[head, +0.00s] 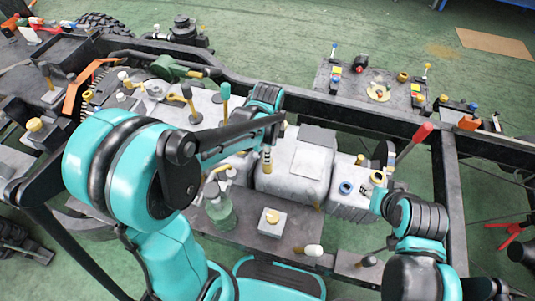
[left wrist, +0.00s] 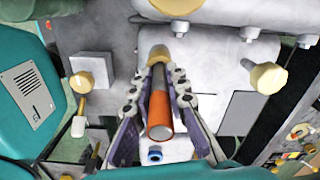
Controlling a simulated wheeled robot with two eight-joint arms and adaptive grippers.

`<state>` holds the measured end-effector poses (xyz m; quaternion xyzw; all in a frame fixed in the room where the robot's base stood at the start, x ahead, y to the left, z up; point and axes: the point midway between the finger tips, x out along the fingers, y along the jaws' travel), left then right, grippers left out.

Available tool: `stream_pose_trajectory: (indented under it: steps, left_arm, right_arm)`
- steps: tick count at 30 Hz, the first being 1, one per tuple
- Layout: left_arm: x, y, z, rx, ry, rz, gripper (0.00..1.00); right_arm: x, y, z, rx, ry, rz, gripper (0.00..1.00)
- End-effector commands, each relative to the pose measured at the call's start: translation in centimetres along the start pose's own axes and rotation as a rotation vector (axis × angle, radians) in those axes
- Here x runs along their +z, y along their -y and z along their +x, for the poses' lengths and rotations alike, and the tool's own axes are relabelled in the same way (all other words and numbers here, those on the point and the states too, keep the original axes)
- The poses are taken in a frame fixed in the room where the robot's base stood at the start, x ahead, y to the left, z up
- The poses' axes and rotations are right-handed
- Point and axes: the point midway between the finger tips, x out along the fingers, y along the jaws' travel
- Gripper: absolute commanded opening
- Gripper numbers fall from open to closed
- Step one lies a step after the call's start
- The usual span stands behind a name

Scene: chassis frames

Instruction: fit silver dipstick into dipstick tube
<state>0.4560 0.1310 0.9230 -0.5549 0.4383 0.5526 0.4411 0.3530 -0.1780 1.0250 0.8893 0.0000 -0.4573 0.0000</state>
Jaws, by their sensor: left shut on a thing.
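My left gripper (head: 268,140) (left wrist: 164,78) is shut on a slim rod-like piece, taken as the silver dipstick (left wrist: 159,112). In the left wrist view it has a dark grey far part, an orange band and a silver near end, lying between the purple-lined fingers. A tan ring-like part (left wrist: 155,53) lies at its far end. I cannot tell whether this is the dipstick tube, or whether the dipstick is inside it. In the head view the piece shows small below the left gripper. My right gripper (head: 386,158) is small and partly hidden by its own arm.
A pale engine block (head: 293,165) lies under the left gripper, with a blue ring (head: 345,187) to its right. A yellow-capped box (head: 271,221) and a green bottle (head: 220,208) stand in front. A red handle (head: 414,139) rises at right. Dark chassis rails (head: 350,113) cross behind.

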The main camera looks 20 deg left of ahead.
Motion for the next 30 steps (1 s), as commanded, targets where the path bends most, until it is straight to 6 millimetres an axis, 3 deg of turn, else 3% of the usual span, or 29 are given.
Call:
stream_pose_trajectory:
  steps: [4,5,7,19,30]
  left_arm:
    - [0.0,0.0,0.4,0.0,0.0,0.0,0.0]
    - [0.0,0.0,0.4,0.0,0.0,0.0,0.2]
    - [0.0,0.0,0.3,0.0,0.0,0.0,0.35]
    - [0.0,0.0,-0.5,0.0,0.0,0.0,0.35]
    - [0.0,0.0,-8.3,0.0,0.0,0.0,0.35]
  right_arm:
    - [0.2,0.0,0.3,0.0,0.0,0.0,0.4]
    - [0.2,0.0,0.2,0.0,0.0,0.0,0.4]
    - [0.1,0.0,0.2,0.0,0.0,0.0,0.4]
    - [-0.2,0.0,-0.2,0.0,0.0,0.0,0.4]
    - [-1.8,0.0,-2.6,0.0,0.0,0.0,0.4]
